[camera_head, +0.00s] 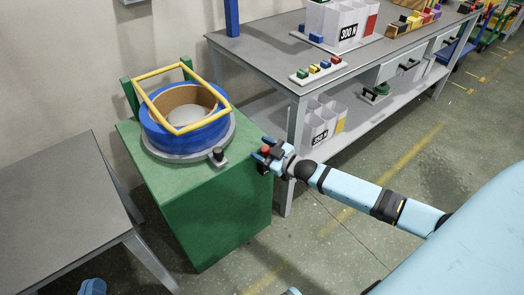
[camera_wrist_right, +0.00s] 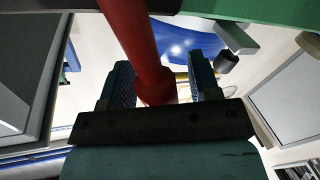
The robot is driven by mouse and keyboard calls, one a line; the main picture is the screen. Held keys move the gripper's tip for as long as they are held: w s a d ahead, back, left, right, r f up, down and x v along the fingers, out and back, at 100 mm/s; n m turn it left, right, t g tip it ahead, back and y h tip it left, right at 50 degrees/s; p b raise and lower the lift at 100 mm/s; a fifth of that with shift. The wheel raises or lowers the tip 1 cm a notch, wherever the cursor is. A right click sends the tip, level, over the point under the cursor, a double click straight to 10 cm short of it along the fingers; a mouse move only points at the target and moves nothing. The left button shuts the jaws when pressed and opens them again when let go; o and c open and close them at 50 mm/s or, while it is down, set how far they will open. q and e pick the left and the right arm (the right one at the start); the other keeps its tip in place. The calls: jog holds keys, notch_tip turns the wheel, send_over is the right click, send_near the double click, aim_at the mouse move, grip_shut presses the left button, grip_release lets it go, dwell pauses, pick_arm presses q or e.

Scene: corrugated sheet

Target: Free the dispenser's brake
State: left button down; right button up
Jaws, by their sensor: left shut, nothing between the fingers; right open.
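The dispenser, a blue ring (camera_head: 185,122) with a yellow frame (camera_head: 180,100) over it, sits on a round grey base (camera_head: 190,155) on a green cabinet. A red-tipped lever (camera_head: 266,150) shows at the cabinet's right edge. My right gripper (camera_head: 269,146) is open there. In the right wrist view, a red lever (camera_wrist_right: 138,40) comes down between the open teal fingers of my right gripper (camera_wrist_right: 160,72), with a gap on either side. A small blue tip of my left gripper (camera_head: 92,287) shows at the bottom left edge, apart from the cabinet; most of it is cut off.
A small black knob (camera_head: 218,154) stands on the dispenser's base near the lever. A grey table (camera_head: 70,210) stands left of the green cabinet (camera_head: 215,225). A workbench (camera_head: 270,60) with bins and coloured blocks stands behind on the right. The floor in front is clear.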

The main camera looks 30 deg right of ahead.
jog(key=shift+w, duration=0.1)
grip_shut()
